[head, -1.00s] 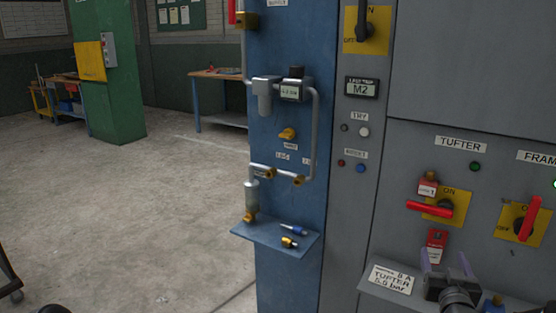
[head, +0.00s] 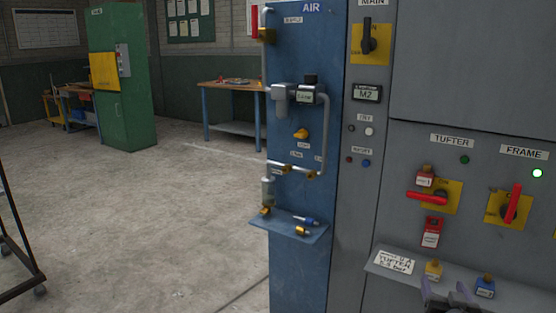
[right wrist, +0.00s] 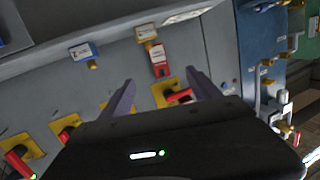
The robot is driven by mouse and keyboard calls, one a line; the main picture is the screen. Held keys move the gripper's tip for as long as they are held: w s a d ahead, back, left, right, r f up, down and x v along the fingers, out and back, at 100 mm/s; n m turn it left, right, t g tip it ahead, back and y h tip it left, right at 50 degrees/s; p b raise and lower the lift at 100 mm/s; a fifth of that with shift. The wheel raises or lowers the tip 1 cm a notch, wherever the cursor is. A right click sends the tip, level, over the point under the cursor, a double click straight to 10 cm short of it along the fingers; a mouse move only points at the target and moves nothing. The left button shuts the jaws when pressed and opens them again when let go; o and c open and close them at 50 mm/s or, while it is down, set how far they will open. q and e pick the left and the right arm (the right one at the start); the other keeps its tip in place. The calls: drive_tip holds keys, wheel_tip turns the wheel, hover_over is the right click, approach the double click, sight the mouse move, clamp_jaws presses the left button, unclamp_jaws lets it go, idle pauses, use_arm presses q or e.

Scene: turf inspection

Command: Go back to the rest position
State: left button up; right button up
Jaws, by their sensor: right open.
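My right gripper (head: 445,293) shows at the bottom edge of the head view, in front of the grey cabinet's small shelf (head: 402,283). In the right wrist view its two purple fingers (right wrist: 158,88) are spread apart with nothing between them. The cabinet front with its switches and tags lies beyond them. Most of the right arm is out of the head view. My left gripper is in neither view.
The shelf carries a written card (head: 394,262), a yellow padlock (head: 433,270) and a blue padlock (head: 485,286). Above are red-handled TUFTER (head: 428,198) and FRAME (head: 511,204) switches. A blue air panel (head: 300,265) has a small ledge. Open floor (head: 150,220) lies left; a wheeled frame (head: 14,235) stands there.

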drive_tip(key=s+a+f+g+y, duration=0.3)
drive_tip(key=s+a+f, duration=0.2)
drive_tip(key=a+f, duration=0.45)
drive_tip(key=s+a+f+g+y, duration=0.2)
drive_tip(key=s+a+f+g, duration=0.3)
drive_tip(key=a+f, duration=0.5)
drive_tip(key=s+a+f+g+y, duration=0.25)
drive_tip(key=s+a+f, duration=0.45)
drive_tip(key=f, duration=0.4)
drive_tip(key=s+a+f+n+g+y, duration=0.1)
drive_tip(key=s+a+f+n+g, duration=0.15)
drive_tip(key=s+a, duration=0.45)
drive_tip(key=s+a+f+n+g+y, duration=0.1)
drive_tip(key=s+a+f+g+y, duration=0.15)
drive_tip(key=s+a, duration=0.4)
wheel_tip(320, 180, up, 12)
drive_tip(key=h+p, duration=0.1)
drive_tip(key=p, duration=1.1)
drive_tip(key=shift+w+d+t+p, duration=0.25)
drive_tip(key=shift+d+t+p, duration=0.05)
drive_tip(key=shift+d+t, duration=0.15)
drive_tip(key=shift+c, duration=0.3)
